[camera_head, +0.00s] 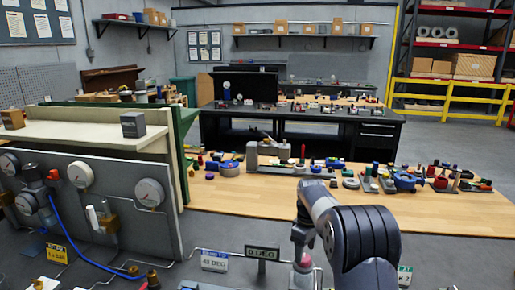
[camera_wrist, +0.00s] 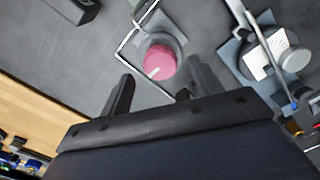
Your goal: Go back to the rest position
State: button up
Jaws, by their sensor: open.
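My gripper (camera_wrist: 161,72) is open and empty, its two dark fingers spread apart in the wrist view. A round pink knob (camera_wrist: 160,62) with a white mark shows beyond and between the fingertips, on a grey mount. It appears apart from the fingers, but the exact distance cannot be told. In the head view the pink knob (camera_head: 303,263) shows low, just below the end of my arm. My arm reaches in from the lower right and covers part of the area around the knob; the gripper fingers are not clear there.
A "0 DEG" sign (camera_head: 262,253) and a "45 DEG" sign (camera_head: 214,262) stand left of the knob. A gauge panel (camera_head: 105,200) with a blue hose is at left. A wooden workbench (camera_head: 240,190) with several parts lies behind my arm. Grey floor is open at far right.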

notch_tip(320, 180, down, 2)
jog(key=shift+f, duration=0.15)
dwell(0.6)
